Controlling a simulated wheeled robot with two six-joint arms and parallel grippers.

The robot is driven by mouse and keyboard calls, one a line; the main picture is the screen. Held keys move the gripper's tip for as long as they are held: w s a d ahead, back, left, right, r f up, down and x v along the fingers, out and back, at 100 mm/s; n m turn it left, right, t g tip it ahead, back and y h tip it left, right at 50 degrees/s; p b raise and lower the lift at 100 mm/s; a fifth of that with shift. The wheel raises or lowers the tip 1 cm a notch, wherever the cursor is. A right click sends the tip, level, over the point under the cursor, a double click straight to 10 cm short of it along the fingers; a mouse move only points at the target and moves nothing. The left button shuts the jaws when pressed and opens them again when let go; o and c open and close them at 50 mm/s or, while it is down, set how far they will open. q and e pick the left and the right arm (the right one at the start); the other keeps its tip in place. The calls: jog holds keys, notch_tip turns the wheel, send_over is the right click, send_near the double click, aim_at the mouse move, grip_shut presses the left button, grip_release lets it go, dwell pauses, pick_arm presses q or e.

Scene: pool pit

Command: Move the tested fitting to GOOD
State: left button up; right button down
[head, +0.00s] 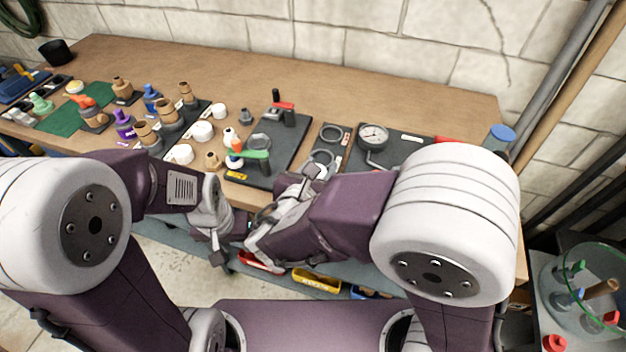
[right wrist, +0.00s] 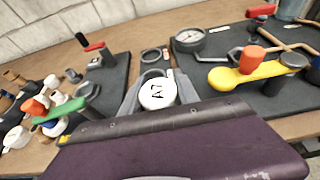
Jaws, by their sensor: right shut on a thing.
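A white round fitting marked "A7" (right wrist: 158,93) shows in the right wrist view, between the fingers of my right gripper (right wrist: 155,92), which is shut on it. It is held at the table's front edge, close to a small dark plate with grey rings (head: 332,133). In the head view my right gripper (head: 308,175) is largely hidden by its own wrist, and the fitting cannot be made out. My left gripper (head: 219,250) hangs in front of the table edge; its fingers are too unclear to judge. No GOOD marking is readable.
A green-handled clamp fixture (head: 256,154) stands on a black board left of the rings. A gauge (head: 373,136) is on another board to the right. Several brown, white and purple fittings fill the left. Red (head: 258,262) and yellow (head: 316,281) bins sit below. The back of the table (head: 330,90) is clear.

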jog(key=w, duration=0.1)
jog(key=w+a+f, duration=0.1)
jog(key=w+f, duration=0.1)
jog(key=w, duration=0.1)
jog(key=shift+a+f, duration=0.25)
jog(key=shift+a, duration=0.05)
notch_tip(320, 180, down, 4)
jog(key=shift+s+r+b, duration=0.1)
jog(key=shift+b, duration=0.7)
jog(key=shift+f, duration=0.35)
jog(key=c, duration=0.9)
grip_release()
jog(key=shift+r, duration=0.1)
jog(key=shift+r, duration=0.1)
